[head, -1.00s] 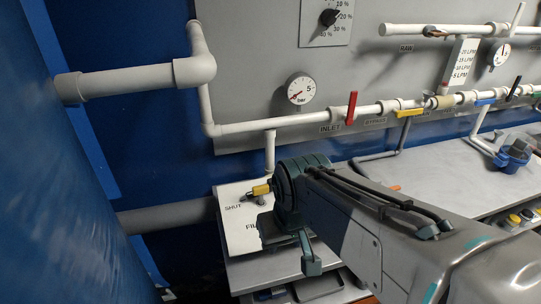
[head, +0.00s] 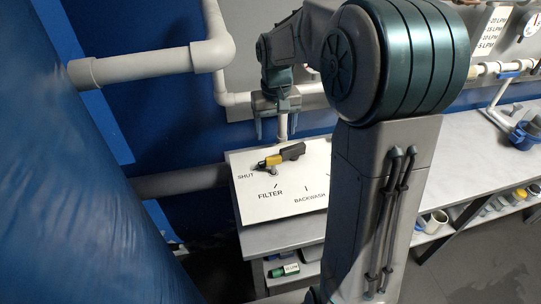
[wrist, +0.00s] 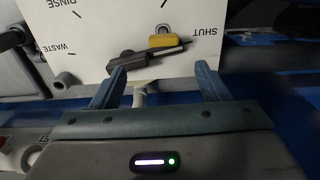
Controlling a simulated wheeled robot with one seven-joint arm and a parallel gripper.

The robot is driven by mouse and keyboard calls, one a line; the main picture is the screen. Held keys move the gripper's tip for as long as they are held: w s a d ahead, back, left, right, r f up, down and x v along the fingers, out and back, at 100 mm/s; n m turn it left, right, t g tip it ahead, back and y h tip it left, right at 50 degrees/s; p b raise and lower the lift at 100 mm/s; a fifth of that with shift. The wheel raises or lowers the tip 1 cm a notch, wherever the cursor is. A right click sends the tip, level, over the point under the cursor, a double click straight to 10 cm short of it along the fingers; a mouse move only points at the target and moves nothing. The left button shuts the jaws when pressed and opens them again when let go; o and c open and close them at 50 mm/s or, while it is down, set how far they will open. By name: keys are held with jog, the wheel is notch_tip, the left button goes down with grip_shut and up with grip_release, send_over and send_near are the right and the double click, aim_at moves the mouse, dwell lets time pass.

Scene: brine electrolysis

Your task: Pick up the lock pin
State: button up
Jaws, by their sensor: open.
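A white valve plate (head: 250,207) carries a dark handle (head: 292,151) with a yellow part (head: 270,161) pointing toward SHUT. A small grey piece (head: 272,171) beside the yellow part may be the lock pin; it is too small to be sure. In the wrist view the dark handle (wrist: 148,54) and yellow part (wrist: 175,40) lie just beyond my fingertips, with the small grey piece (wrist: 163,30) behind them. My gripper (head: 276,132) is open and empty, pointing down above the plate's far edge. In the wrist view my gripper (wrist: 162,68) has its fingers wide apart.
White pipes (head: 155,66) run along the wall behind and left of my gripper. A grey bench (head: 470,150) extends to the right. A lower shelf with a green-and-white item (head: 285,270) is under the plate. My arm hides the middle of the head view.

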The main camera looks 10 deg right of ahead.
aim_at(273, 164)
jog(key=f, duration=0.4)
jog(key=f+p, duration=0.1)
jog(key=f, duration=0.8)
jog(key=shift+s+a+p, duration=0.25)
jog(key=shift+a+p, duration=0.05)
jog(key=shift+p, duration=0.1)
jog(key=shift+f, duration=0.5)
jog(key=c, duration=1.1)
